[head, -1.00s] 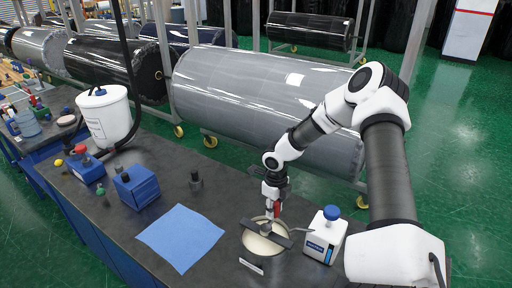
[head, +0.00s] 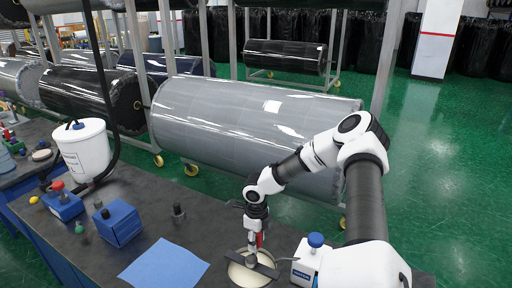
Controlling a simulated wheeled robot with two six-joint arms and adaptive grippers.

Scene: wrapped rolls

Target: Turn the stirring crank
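A round pale pot (head: 236,274) stands near the front edge of the dark bench, with a dark bar (head: 262,270) across its top. My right gripper (head: 254,246) points down just over the middle of the pot. A small red part (head: 260,239) shows beside its fingers. I cannot tell whether this is the crank's handle or whether the fingers hold it; the crank is mostly hidden by the gripper. My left gripper is out of view.
A white bottle-like box with a blue cap (head: 315,240) stands close right of the pot. A blue sheet (head: 165,266) lies to its left. A blue block (head: 118,222), a dark knob (head: 178,214) and a white bucket (head: 84,150) stand farther left. Large wrapped rolls (head: 235,125) lie behind.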

